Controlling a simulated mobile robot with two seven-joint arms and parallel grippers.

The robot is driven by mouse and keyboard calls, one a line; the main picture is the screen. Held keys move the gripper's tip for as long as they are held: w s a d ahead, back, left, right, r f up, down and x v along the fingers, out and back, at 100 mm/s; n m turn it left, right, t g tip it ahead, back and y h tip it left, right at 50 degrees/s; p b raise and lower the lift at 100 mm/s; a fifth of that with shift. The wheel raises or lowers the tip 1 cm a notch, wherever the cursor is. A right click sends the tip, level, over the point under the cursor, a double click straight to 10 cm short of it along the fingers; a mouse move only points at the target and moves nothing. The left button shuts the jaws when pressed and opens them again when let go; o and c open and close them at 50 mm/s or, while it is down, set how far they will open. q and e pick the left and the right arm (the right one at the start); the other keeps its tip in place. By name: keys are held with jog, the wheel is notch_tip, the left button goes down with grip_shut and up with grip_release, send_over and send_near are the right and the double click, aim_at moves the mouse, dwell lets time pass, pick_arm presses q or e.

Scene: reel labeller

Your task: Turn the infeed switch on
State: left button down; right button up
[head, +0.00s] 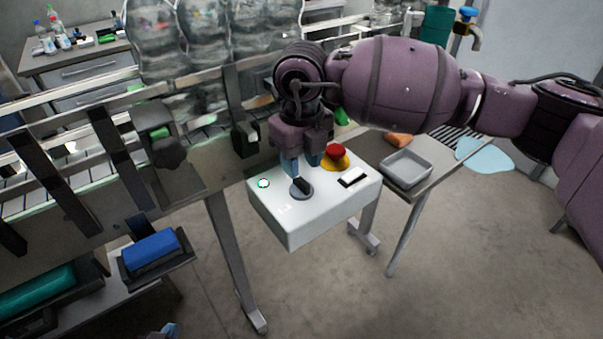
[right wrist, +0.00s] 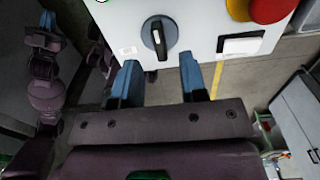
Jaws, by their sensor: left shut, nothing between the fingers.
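A white control box (head: 315,222) carries a black rotary switch (head: 301,187), which also shows in the right wrist view (right wrist: 158,38). Its handle stands nearly upright in the wrist view, leaning slightly. A black-and-white rocker switch (head: 352,177) is to its right; I cannot read which is labelled infeed. My right gripper (head: 302,163) is open just behind the rotary switch, its blue fingers apart and empty; in the wrist view the fingertips (right wrist: 158,72) are either side of the knob's line, short of it. My left gripper (head: 170,330) barely shows at the bottom edge, shut and empty.
A red emergency button on yellow (head: 335,153) and a white, green-rimmed button (head: 264,183) are on the box. A grey tray (head: 407,169) is on the side table to the right. The conveyor frame (head: 190,165) runs behind. The floor in front is clear.

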aim_at(301, 180)
notch_tip(301, 180, up, 6)
jog(key=shift+r, duration=0.2)
dwell(0.3)
